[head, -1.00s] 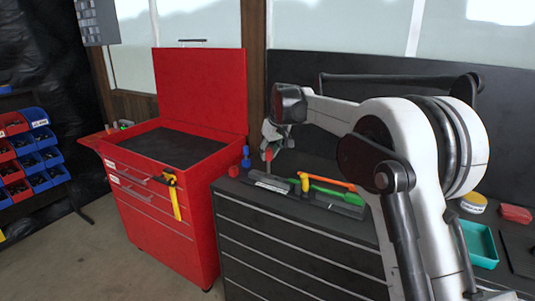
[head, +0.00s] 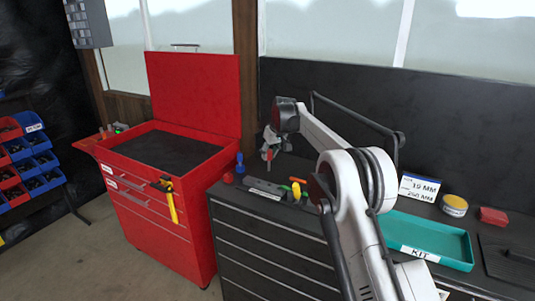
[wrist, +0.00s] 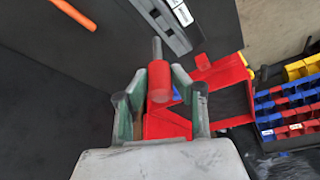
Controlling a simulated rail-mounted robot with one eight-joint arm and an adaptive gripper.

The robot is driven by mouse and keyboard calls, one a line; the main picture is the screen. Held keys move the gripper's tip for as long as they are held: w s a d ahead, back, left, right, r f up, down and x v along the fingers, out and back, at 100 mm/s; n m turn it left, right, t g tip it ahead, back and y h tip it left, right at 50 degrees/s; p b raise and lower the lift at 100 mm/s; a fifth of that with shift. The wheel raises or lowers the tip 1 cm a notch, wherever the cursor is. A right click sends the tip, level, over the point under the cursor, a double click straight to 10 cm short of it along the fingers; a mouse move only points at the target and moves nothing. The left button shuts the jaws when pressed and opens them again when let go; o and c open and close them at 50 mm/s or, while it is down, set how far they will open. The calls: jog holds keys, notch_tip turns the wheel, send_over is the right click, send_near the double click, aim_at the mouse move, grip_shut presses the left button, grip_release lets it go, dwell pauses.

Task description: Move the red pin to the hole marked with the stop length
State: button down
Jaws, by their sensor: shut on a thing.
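The red pin (wrist: 158,82), a red cylinder with a grey shank, is between the fingers of my gripper (wrist: 158,92) in the wrist view. The gripper is shut on it, and the shank points away from the palm. In the head view the red pin (head: 268,155) hangs below my gripper (head: 271,144), above the bench's left part. A grey rail (wrist: 157,22) with a white label lies beyond the pin; it also shows in the head view (head: 265,186). Its holes and markings are too small to read. A white card (head: 419,187) with lengths in MM stands behind the bench tray.
A blue peg (head: 240,163) and a red knob (head: 228,178) stand left of the rail. Yellow, green and orange tools lie right of it. A teal KIT tray (head: 440,243), a yellow tin (head: 455,205) and a red block (head: 493,216) are farther right. The red tool cabinet (head: 160,190) stands left.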

aim_at(269, 166)
dwell(0.3)
jog(key=shift+f+b, duration=1.85)
jog(key=shift+f, duration=1.05)
jog(key=shift+f+b, duration=1.55)
jog(key=shift+f, duration=0.35)
jog(key=c, duration=1.4)
grip_release()
jog(key=v, duration=1.2)
